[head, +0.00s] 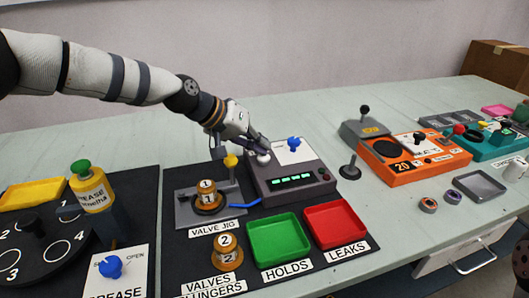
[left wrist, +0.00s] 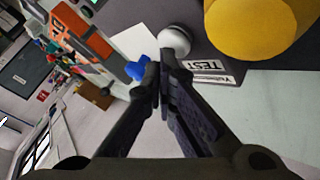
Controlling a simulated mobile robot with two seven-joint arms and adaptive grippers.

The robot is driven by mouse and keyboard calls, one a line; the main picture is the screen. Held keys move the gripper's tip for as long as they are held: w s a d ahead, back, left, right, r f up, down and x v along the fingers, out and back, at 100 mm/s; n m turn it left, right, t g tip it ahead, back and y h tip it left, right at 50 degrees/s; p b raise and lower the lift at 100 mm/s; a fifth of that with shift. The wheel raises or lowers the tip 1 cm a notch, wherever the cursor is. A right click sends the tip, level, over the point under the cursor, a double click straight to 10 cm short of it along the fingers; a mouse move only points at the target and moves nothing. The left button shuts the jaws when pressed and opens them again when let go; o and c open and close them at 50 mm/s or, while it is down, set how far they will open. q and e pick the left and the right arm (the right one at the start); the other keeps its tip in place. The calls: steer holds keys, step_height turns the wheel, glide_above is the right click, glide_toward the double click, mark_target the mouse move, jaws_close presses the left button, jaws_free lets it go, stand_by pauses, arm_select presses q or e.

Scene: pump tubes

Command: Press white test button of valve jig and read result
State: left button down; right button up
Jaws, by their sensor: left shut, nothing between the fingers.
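The valve jig (head: 183,208) is a grey plate with a brass valve marked 1 (head: 207,189) on it and a yellow-topped lever (head: 231,161). A blue tube joins it to the dark test box (head: 318,187), whose strip of green lights (head: 292,181) is lit. The white test button (head: 263,159) is on the box's near left top; it shows in the left wrist view (left wrist: 174,40) beside a TEST label (left wrist: 204,65). My left gripper (head: 259,148) is shut and empty, its fingertips (left wrist: 163,72) right at the button. I cannot tell whether they touch it.
A blue knob (head: 294,143) on a white card stands on the box, close right of the gripper. A green tray (head: 275,239) and a red tray (head: 335,223) lie in front. A valve marked 2 (head: 226,254) stands at the front. A grease bottle (head: 92,190) is at left.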

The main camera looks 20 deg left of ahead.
arm_select(q)
steer(key=shift+f, duration=0.15)
stand_by(0.4)
steer(key=shift+r, duration=0.6)
arm_select(e)
steer(key=shift+w+r, duration=0.2)
arm_select(q)
step_height(320, 180, up, 6)
steer(key=p, duration=0.2)
arm_select(e)
steer(key=shift+w+r+t, duration=0.5)
steer(key=shift+w+r, duration=0.5)
